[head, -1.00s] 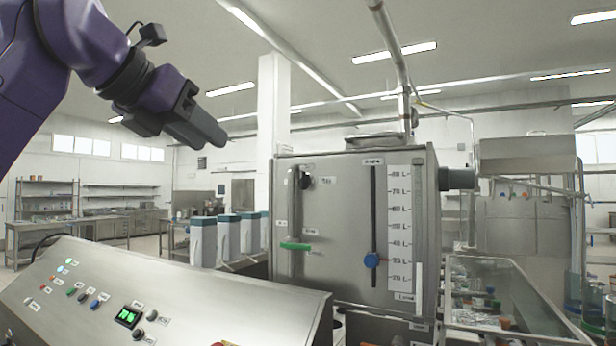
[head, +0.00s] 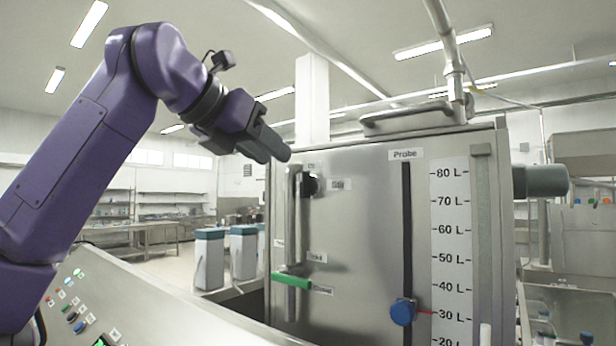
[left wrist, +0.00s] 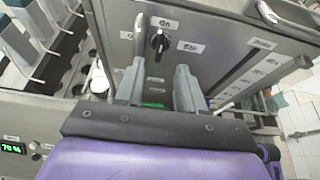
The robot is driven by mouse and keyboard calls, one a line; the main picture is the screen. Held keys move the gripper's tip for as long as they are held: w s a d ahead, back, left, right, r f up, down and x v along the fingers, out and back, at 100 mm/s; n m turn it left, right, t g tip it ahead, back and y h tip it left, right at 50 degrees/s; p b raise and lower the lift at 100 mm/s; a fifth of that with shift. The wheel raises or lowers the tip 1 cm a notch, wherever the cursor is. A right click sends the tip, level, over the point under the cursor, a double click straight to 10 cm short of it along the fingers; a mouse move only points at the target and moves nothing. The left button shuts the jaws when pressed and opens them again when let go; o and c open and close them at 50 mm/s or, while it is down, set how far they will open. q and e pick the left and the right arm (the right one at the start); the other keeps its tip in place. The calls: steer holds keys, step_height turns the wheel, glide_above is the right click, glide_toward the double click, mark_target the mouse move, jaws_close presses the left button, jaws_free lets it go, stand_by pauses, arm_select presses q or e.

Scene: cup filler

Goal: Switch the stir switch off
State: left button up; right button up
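The stir switch is a black rotary knob (head: 309,184) on the upper left of the steel tank's front, beside a "Stir" label (head: 341,184). In the left wrist view the knob (left wrist: 159,41) sits between an "On" label above and the "Stir" label to its right; its pointer seems to be towards "On". My left gripper (head: 282,153) is up and to the left of the knob in the head view, apart from it. In the left wrist view its two grey fingers (left wrist: 158,78) are spread with nothing between them, below the knob. My right gripper is in neither view.
The steel tank (head: 360,235) has a vertical pipe (head: 292,225) with a green lever (head: 292,280) close left of the knob. A blue probe knob (head: 403,312) sits at lower right. A sloped control console (head: 150,305) stands at lower left.

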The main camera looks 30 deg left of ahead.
mark_target(301, 176)
arm_select(q)
steer(key=p+x, duration=0.1)
steer(key=x, duration=0.8)
steer(key=shift+s+r, duration=0.1)
steer(key=shift+s, duration=0.15)
steer(key=shift+w, duration=0.1)
jaws_close()
